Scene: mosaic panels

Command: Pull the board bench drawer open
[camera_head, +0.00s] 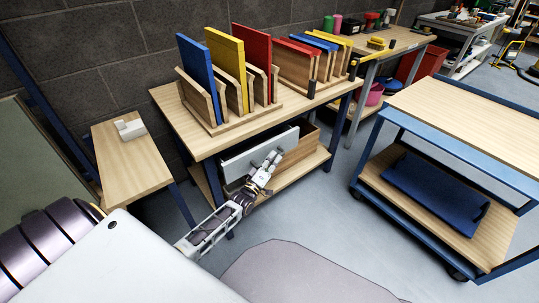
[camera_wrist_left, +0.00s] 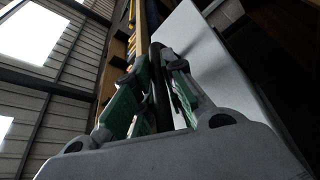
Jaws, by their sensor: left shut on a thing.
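The board bench (camera_head: 185,118) has a wooden top and blue legs. Its drawer has a plain light grey front (camera_head: 240,160) under the top. The front stands a little off the wooden casing (camera_head: 306,143); how far the drawer is out is hard to tell. My left gripper (camera_head: 271,159) reaches the middle of this front and is shut on the handle, which it mostly hides. In the left wrist view, the green-padded fingers (camera_wrist_left: 157,95) close around a dark bar beside the grey drawer front (camera_wrist_left: 215,75). My right gripper is out of view.
Blue, yellow and red boards (camera_head: 228,65) stand in wooden racks on the bench. A small side table (camera_head: 130,160) is at left. A blue cart (camera_head: 455,150) with a blue panel (camera_head: 430,188) stands at right. Grey floor is clear between bench and cart.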

